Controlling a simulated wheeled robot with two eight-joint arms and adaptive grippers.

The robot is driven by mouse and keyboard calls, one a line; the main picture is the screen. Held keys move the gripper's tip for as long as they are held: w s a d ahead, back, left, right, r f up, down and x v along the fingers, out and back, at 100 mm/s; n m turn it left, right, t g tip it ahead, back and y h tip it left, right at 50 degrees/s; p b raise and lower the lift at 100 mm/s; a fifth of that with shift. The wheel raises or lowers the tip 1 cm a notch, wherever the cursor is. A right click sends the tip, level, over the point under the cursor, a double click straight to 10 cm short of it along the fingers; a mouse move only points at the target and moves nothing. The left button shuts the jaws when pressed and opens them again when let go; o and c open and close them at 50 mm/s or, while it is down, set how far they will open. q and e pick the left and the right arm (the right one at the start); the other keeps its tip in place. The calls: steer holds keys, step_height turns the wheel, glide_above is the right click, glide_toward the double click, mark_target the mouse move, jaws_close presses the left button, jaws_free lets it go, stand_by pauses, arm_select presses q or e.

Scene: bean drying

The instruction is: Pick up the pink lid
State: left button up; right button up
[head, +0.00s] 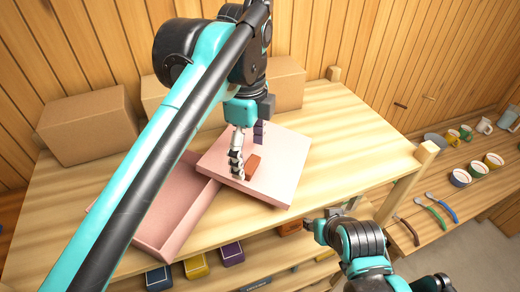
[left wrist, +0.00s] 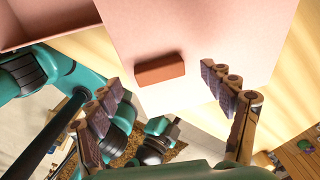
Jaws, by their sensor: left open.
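The pink lid (head: 285,170) lies flat but turned askew, its left part overlapping the open pink box (head: 178,212) on the wooden table. A reddish-brown block handle (head: 252,168) stands on the lid. My left gripper (head: 249,155) is open over the lid, with its fingers around the handle's area. In the left wrist view the lid (left wrist: 205,35) fills the top, and the handle (left wrist: 160,69) lies ahead of the open left gripper (left wrist: 160,88), between its fingers and apart from both. My right gripper (head: 330,219) is low, near the table's front edge; its opening is unclear.
Cardboard boxes (head: 90,125) stand along the back of the table. The table (head: 350,135) is clear right of the lid. Several cups (head: 460,178) and pliers (head: 437,217) sit on a bench at the right. Small coloured boxes (head: 196,266) sit on a shelf below.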

arm_select(q)
steer(key=shift+a+f, duration=0.1)
steer(key=shift+f, duration=0.6)
steer(key=c, duration=1.8)
steer(key=shift+r, duration=0.5)
steer(key=r, duration=0.3)
steer(key=shift+s+d+r+b, duration=0.25)
steer(key=shift+d+b, duration=0.15)
steer(key=s+d+r, duration=0.2)
steer(key=d, duration=0.1)
steer(key=s+d+r, duration=0.2)
steer(key=d, duration=0.1)
steer(key=s+d+r, duration=0.2)
steer(key=d, duration=0.1)
steer(key=shift+r+b, duration=0.3)
